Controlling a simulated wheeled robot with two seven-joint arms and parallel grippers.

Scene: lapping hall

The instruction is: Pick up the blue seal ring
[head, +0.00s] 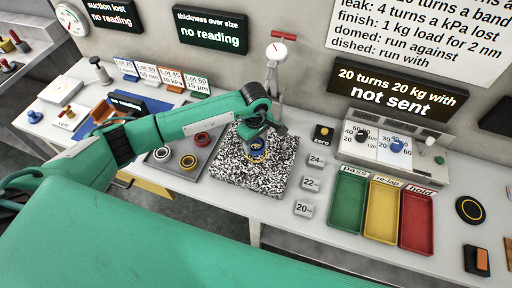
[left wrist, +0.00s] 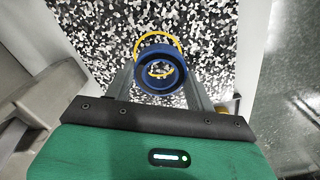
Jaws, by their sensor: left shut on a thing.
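The blue seal ring (left wrist: 160,87) is between the two fingers of my left gripper (left wrist: 160,74), which is shut on it. In the head view the blue ring (head: 258,147) shows below my left gripper (head: 257,140), over the black-and-white speckled plate (head: 232,179). A yellow band or ring (left wrist: 157,36) shows just beyond the blue ring; I cannot tell whether it is part of it. Whether the blue ring touches the plate is unclear. My right gripper is not in view.
Left of the plate, a grey tray (head: 172,182) holds a red-topped ring (head: 202,139), a yellow-marked ring (head: 188,162) and another ring. To the right are weights (head: 310,184), green (head: 347,203), yellow (head: 381,211) and red (head: 416,222) trays, and a gauge stand (head: 278,55) behind.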

